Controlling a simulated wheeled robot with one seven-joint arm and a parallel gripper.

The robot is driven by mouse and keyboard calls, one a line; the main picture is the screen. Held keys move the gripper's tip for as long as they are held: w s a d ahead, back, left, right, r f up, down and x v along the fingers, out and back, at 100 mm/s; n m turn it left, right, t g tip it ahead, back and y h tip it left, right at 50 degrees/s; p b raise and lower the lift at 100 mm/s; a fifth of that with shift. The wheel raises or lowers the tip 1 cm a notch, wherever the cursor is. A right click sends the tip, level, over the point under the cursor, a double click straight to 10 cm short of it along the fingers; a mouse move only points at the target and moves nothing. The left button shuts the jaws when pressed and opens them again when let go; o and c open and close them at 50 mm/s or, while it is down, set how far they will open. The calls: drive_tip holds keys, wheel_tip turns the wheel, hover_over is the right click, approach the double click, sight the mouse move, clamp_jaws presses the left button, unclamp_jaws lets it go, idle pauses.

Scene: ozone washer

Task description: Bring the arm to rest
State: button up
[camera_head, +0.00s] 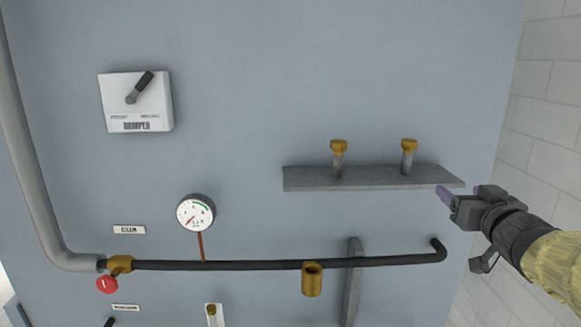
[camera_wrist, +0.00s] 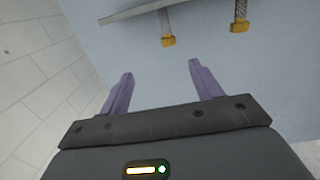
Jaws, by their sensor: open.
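My gripper (camera_head: 444,194) is at the right of the head view, just past the right end of a grey shelf. In the wrist view its two purple fingers (camera_wrist: 158,82) stand apart with nothing between them. My arm reaches in from the right edge of the head view. The shelf (camera_head: 310,179) is fixed to the blue-grey panel and also shows at the top of the wrist view (camera_wrist: 135,11). Two bolts with brass heads, a left one (camera_head: 338,147) and a right one (camera_head: 409,146), stand upright on the shelf, apart from my gripper.
A dark pipe (camera_head: 250,265) runs across the panel below the shelf, with a red knob (camera_head: 107,285), a brass fitting (camera_head: 312,280) and a gauge (camera_head: 195,213). A white damper box (camera_head: 137,102) with a dark lever is at upper left. A white block wall (camera_head: 550,100) stands at right.

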drive_tip(key=s+a+f+m+g+h+b, duration=0.15)
drive_tip(key=a+f+g, duration=0.25)
drive_tip(key=f, duration=0.8)
drive_tip(key=s+a+f+g+b, duration=0.1)
drive_tip(key=a+f+g+b, duration=0.25)
drive_tip(key=f, duration=0.85)
drive_tip(key=s+a+f+n+g+y+b, duration=0.1)
drive_tip(key=s+a+f+g, duration=0.2)
drive_tip(key=s+a+f, duration=0.2)
drive_tip(key=s+a+f+n+g+y+b, duration=0.1)
drive_tip(key=s+a+f+g, duration=0.3)
drive_tip(key=s+f, duration=0.5)
wheel_tip(320, 180, down, 2)
drive_tip(key=shift+a+f, duration=0.1)
drive_tip(key=shift+a, duration=0.85)
